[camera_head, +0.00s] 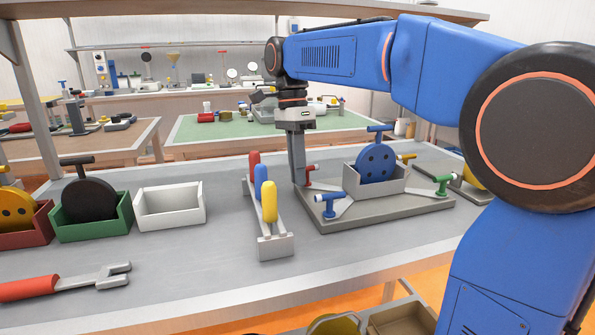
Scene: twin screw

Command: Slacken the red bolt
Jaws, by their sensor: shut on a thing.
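The red bolt (310,170) is at the back left of a grey base plate (390,212), with a T-shaped head pointing right. My gripper (299,183) points straight down at the plate's left edge, with its fingers shut on the red bolt. The fingers hide part of the bolt, so its shaft and exact seating are hard to tell. A blue round part with a handle (376,163) stands upright in a grey box (375,181) on the plate. A blue bolt (330,206), a green bolt (442,184) and a yellow bolt (407,157) are around the box.
A rack (276,246) with red, blue and yellow handles stands close left of my gripper. A white empty box (169,207), a green box (92,224) and a dark red box (28,231) are further left. A red-handled wrench (62,285) lies front left. The table between is clear.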

